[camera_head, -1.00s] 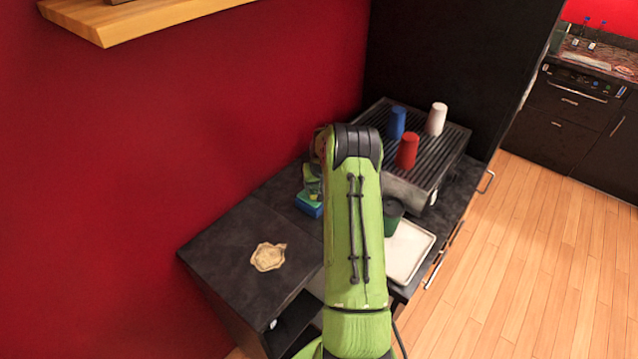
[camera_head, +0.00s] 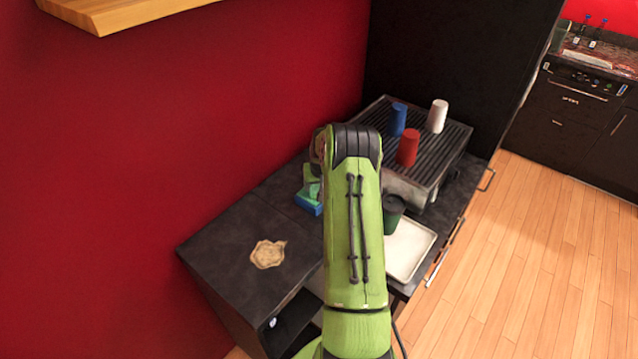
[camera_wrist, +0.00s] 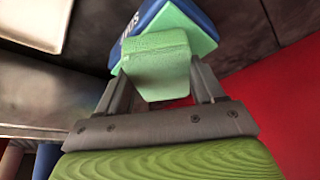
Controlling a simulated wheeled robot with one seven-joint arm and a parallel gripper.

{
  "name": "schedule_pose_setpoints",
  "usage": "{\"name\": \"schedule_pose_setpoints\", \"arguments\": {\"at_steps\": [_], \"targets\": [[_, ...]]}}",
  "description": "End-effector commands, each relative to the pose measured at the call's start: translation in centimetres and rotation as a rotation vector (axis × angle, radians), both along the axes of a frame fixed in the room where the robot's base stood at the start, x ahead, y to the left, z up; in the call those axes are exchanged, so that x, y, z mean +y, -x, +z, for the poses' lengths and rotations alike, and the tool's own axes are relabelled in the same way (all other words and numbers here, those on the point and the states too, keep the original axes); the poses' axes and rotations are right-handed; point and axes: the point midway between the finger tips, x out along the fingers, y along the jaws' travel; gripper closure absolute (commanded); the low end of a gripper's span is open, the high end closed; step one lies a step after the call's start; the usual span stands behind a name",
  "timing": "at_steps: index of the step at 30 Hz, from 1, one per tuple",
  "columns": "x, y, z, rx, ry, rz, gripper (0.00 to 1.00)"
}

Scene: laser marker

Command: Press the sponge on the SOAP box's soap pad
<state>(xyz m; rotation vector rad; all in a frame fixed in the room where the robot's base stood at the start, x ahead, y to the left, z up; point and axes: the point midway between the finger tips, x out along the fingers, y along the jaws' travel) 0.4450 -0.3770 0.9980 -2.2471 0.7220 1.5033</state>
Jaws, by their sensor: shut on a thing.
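The SOAP box is blue with white lettering on its side and a pale green soap pad (camera_wrist: 204,38) on top. In the wrist view the blue box (camera_wrist: 152,13) lies at the top, just beyond my gripper (camera_wrist: 160,72). My gripper is shut on a light green sponge (camera_wrist: 155,52), held between its two fingers. The sponge overlaps the pad in this view; I cannot tell whether they touch. In the head view the blue box (camera_head: 306,205) sits on the dark counter, left of my arm. My arm hides most of the gripper and the sponge there.
A white tray (camera_head: 411,248) and a dark green cup (camera_head: 393,214) stand right of my arm. A ridged metal machine behind carries a blue cup (camera_head: 398,119), a red cup (camera_head: 407,147) and a white cup (camera_head: 437,116). A beige patch (camera_head: 267,254) lies on the front-left counter. The red wall is close on the left.

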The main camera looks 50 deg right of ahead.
Motion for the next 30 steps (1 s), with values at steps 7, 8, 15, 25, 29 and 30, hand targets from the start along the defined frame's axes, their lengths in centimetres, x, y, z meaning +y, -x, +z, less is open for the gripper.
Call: {"name": "schedule_pose_setpoints", "arguments": {"at_steps": [7,8,15,25,29,30], "targets": [[0.02,0.01,-0.41,0.001,-0.001,0.0,0.57],[0.02,0.01,-0.44,0.001,-0.001,0.0,0.57],[0.03,0.02,-0.74,0.001,-0.001,0.0,0.57],[0.05,0.03,-0.82,0.002,-0.001,0.0,0.57],[0.04,0.04,-0.84,0.002,-0.001,0.0,0.57],[0.04,0.03,-0.85,0.002,-0.001,0.0,0.57]]}}
